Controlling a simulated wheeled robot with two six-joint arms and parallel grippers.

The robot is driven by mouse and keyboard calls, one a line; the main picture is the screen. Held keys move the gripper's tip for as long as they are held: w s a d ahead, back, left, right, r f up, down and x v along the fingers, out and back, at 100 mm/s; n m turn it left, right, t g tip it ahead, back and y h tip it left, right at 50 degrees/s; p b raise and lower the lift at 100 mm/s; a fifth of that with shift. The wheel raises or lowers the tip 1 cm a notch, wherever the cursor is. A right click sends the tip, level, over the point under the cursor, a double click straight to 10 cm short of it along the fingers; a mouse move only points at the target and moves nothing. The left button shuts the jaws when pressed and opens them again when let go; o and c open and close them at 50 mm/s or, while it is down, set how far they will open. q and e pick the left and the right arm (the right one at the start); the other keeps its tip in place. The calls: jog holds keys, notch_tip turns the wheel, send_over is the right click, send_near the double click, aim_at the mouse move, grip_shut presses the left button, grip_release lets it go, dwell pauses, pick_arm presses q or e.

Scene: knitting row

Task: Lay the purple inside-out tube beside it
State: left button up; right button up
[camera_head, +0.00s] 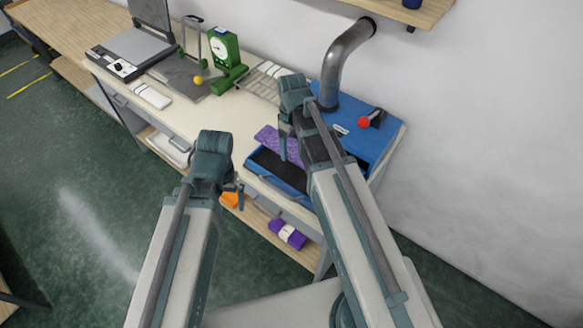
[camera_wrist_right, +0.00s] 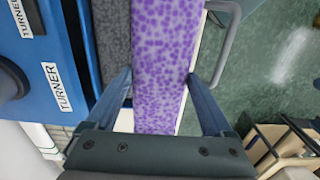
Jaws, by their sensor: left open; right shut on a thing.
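The purple speckled tube (camera_head: 268,136) is a flat strip above the front of the blue turner machine (camera_head: 365,145). My right gripper (camera_head: 288,140) is shut on it. I cannot tell whether the tube touches the tray. The dark tray also shows in the head view (camera_head: 275,168), partly hidden by my right arm. My left gripper (camera_head: 236,188) is open and empty, in front of the table's front edge.
A wire rack (camera_head: 262,84) with pale items stands behind the tube. A green dial gauge (camera_head: 225,58) and a flat press (camera_head: 135,52) stand farther left. A grey pipe (camera_head: 343,65) rises behind the machine. A banded purple bundle (camera_head: 288,235) lies on the lower shelf.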

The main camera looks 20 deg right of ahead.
notch_tip(320, 180, down, 6)
jog(key=b, duration=0.4)
jog(key=shift+w+r+b, duration=0.1)
jog(key=shift+r+b, duration=0.1)
jog(key=shift+b, duration=0.15)
notch_tip(320, 180, down, 4)
jog(key=b, duration=0.3)
jog(key=shift+r+b, duration=0.15)
jog(key=shift+b, duration=0.2)
jog(key=shift+f+b, duration=0.6)
jog(key=shift+b, duration=0.05)
jog(key=o, duration=1.1)
jog(key=shift+c, duration=0.2)
jog(key=shift+r, duration=0.1)
notch_tip(320, 180, up, 13)
jog(key=p, duration=1.3)
jog(key=shift+r, duration=0.1)
